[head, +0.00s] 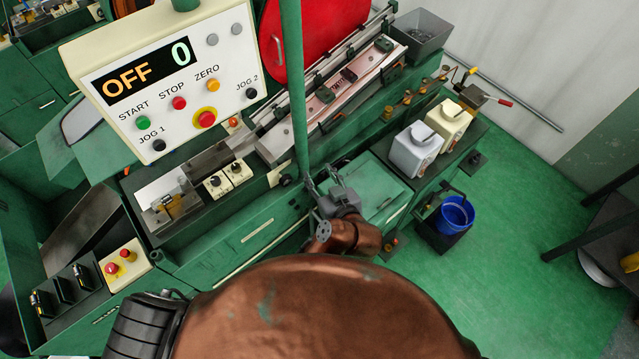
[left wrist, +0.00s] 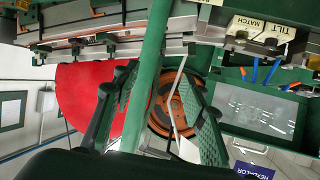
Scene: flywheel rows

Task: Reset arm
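My left gripper (head: 322,190) is beside the lower part of the upright green post (head: 292,80), in front of the green machine. In the left wrist view the two fingers of my left gripper (left wrist: 165,105) stand wide apart. The green post (left wrist: 152,70) runs through the gap between them in that picture. I cannot tell whether the fingers touch it. Nothing is clearly held. No part is clearly recognisable as the task's arm. My right gripper is not in view.
A control panel (head: 165,80) reads OFF and 0. A red disc (head: 310,38) stands behind the post. Two jugs, a white one (head: 412,150) and a cream one (head: 450,122), stand right of my gripper. A blue bucket (head: 455,215) sits lower right. Green floor (head: 545,225) at right is clear.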

